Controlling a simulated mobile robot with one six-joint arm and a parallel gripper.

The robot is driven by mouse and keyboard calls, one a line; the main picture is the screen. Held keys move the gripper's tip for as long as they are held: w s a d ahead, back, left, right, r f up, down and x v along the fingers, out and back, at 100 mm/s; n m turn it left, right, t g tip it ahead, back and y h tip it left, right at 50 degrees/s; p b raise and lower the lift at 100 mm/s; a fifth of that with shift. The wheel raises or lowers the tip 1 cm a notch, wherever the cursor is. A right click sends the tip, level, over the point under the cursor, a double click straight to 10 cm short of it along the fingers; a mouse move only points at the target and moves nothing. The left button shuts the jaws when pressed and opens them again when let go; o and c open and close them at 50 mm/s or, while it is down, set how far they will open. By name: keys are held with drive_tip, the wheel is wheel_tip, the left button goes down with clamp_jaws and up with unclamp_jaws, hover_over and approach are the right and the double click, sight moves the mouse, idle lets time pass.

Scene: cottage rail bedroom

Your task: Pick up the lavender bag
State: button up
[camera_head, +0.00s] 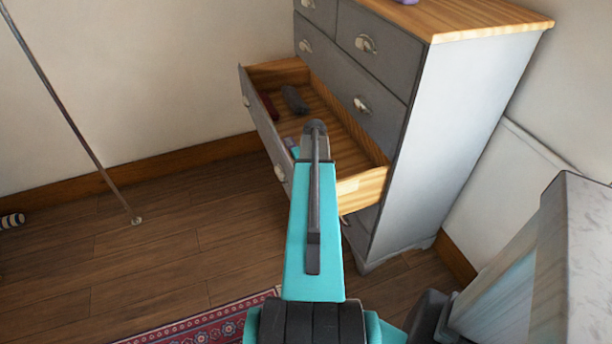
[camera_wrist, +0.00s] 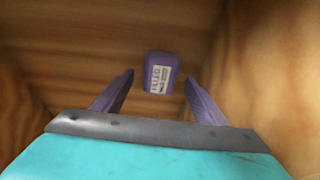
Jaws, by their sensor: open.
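The lavender bag (camera_wrist: 160,72) is a small purple block-like pouch with a white printed label. It lies on the wooden drawer floor in the wrist view, just beyond my fingertips and roughly centred between them. My gripper (camera_wrist: 159,78) is open and empty, pointing down into the drawer, with one purple finger on each side of the bag in the picture. Contact cannot be made out. The open drawer (camera_head: 362,184) of the grey dresser shows in the head view. My arm hides the gripper there, and a small purplish patch beside the arm is unclear.
A dark grey item (camera_head: 295,99) and a dark red item (camera_head: 270,106) lie farther along the drawer. Wooden drawer walls flank my gripper closely. The dresser (camera_head: 455,130) has a purple item on top, partly cut off. A patterned rug (camera_head: 200,325) lies on the floor.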

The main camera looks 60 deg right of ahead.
drive_tip(key=shift+w+d+f, duration=0.1)
drive_tip(key=shift+f, duration=0.35)
drive_tip(key=c, duration=1.1)
drive_tip(key=shift+r, duration=0.1)
drive_tip(key=shift+r+b, duration=0.55)
drive_tip(key=shift+r, duration=4.35)
